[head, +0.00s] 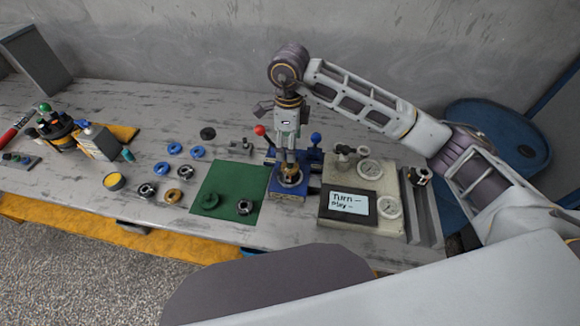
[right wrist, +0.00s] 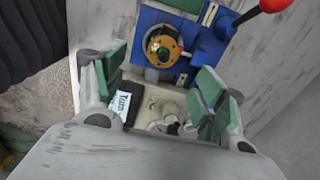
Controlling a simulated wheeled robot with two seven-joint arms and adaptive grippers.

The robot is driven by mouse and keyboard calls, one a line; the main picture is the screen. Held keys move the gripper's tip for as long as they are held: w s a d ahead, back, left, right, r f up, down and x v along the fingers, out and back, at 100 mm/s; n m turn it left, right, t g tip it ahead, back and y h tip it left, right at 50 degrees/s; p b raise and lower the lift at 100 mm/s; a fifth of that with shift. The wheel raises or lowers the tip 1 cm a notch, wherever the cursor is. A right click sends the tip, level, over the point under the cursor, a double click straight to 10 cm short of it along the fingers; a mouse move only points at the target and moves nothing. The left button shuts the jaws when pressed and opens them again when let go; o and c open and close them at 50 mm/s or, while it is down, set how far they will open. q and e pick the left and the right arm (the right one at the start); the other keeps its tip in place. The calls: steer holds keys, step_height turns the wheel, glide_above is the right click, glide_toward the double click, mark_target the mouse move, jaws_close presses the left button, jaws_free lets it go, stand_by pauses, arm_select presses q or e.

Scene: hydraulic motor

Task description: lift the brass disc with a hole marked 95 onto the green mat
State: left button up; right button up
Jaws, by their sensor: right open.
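A round brass piece (head: 290,178) sits on the blue block (head: 288,195); it also shows in the right wrist view (right wrist: 157,40), with a dark centre. No 95 marking is readable. A smaller brass-coloured ring (head: 173,196) lies on the table left of the mat. The green mat (head: 222,178) lies just left of the blue block. A green ring (head: 209,200) and a dark metal part (head: 245,207) are on it. My right gripper (head: 288,160) points down over the block. In the right wrist view its green-padded fingers (right wrist: 160,85) are apart and empty. My left gripper is out of view.
Blue rings (head: 174,149) and dark rings lie left of the mat. A red-knobbed lever (head: 260,131) and a blue knob (head: 316,138) stand close around my right gripper. A gauge panel with a sign (head: 349,203) is right of the block.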

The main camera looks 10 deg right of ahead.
mark_target(290, 164)
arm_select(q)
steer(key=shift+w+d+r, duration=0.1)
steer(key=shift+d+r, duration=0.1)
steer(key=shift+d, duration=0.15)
arm_select(e)
steer(key=shift+f, duration=2.15)
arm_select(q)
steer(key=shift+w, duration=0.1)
arm_select(e)
steer(key=shift+w+d+f+p, duration=0.1)
steer(key=shift+f+p, duration=0.25)
steer(key=shift+f, duration=0.55)
steer(key=shift+w+d+f+p, duration=0.1)
steer(key=shift+f+p, duration=0.2)
steer(key=shift+f, duration=1.25)
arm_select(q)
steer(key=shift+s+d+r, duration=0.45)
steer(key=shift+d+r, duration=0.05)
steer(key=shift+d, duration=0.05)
arm_select(e)
steer(key=shift+f, duration=0.15)
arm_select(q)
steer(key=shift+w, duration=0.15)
arm_select(e)
steer(key=c, duration=1.3)
steer(key=shift+o, duration=0.2)
steer(key=shift+w+r, duration=0.1)
steer(key=shift+r, duration=0.1)
